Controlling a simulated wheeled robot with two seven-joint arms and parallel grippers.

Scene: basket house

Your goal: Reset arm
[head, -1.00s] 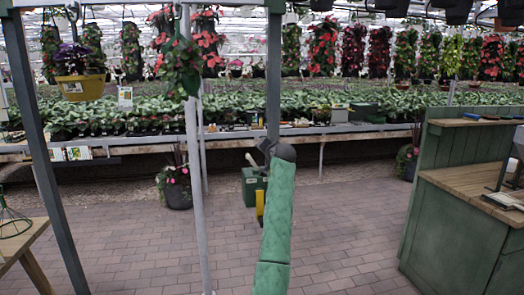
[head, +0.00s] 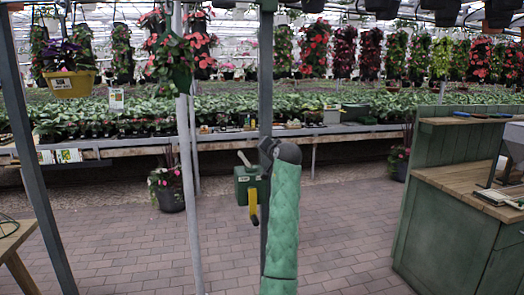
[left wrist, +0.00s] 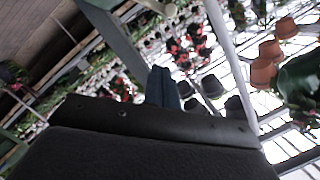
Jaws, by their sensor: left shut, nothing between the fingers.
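My left gripper (left wrist: 162,88) shows in the left wrist view as dark blue-grey fingers, shut and with nothing between them. They point up toward the hanging plants and glass roof. In the head view a green padded part of my arm rises upright from the bottom centre and ends in a dark grey joint. No gripper fingers can be made out there. My right gripper is in neither view.
A pale pole (head: 188,150) and a dark post (head: 40,160) stand on the left. A green wooden counter (head: 450,225) is at right. A plant bench (head: 340,132) crosses behind a green box (head: 246,185). Brick paving (head: 340,230) is open between.

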